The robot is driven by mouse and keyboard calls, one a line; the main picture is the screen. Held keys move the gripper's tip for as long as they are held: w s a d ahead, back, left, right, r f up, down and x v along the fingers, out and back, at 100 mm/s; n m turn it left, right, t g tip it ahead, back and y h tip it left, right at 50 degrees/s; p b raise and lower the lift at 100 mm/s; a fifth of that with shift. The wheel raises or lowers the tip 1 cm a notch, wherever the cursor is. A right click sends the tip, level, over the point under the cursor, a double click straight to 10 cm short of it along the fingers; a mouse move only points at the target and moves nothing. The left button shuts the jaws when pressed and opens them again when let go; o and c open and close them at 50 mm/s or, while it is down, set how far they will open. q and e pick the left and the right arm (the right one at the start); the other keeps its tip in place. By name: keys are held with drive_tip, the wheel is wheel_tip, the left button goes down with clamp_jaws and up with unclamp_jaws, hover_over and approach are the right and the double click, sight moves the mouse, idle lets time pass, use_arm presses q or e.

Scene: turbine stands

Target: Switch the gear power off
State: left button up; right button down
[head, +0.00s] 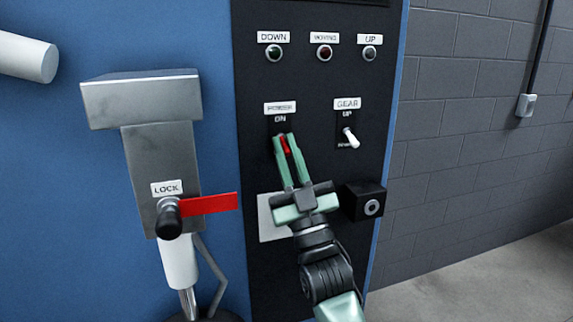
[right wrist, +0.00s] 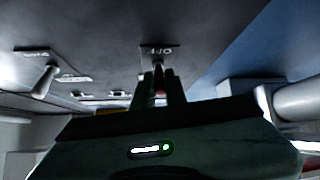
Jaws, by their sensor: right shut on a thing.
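The power switch has a red lever (head: 285,146) under a small label reading "ON" on the black control panel (head: 260,180). My right gripper (head: 282,138) reaches up from below, with its two green fingers closed on either side of the red lever. The lever's exact tilt is partly hidden by the fingers. The gear switch (head: 349,138), a white toggle, stands to the right and is untouched. My left gripper is not in view.
Three indicator lamps (head: 324,53) sit above the switches. A black block (head: 364,201) with a round keyhole-like front juts out right of my gripper. A grey lock lever assembly (head: 160,150) with a red tag (head: 208,203) stands to the left. A grey block wall (head: 460,110) is at right.

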drive_tip(key=shift+f, duration=0.1)
idle(0.3)
drive_tip(key=c, duration=1.5)
unclamp_jaws()
drive_tip(key=shift+o, duration=0.2)
drive_tip(key=b+v, duration=0.2)
drive_tip(key=v, duration=0.5)
drive_tip(key=shift+s+f, duration=0.2)
drive_tip(key=shift+f, duration=0.1)
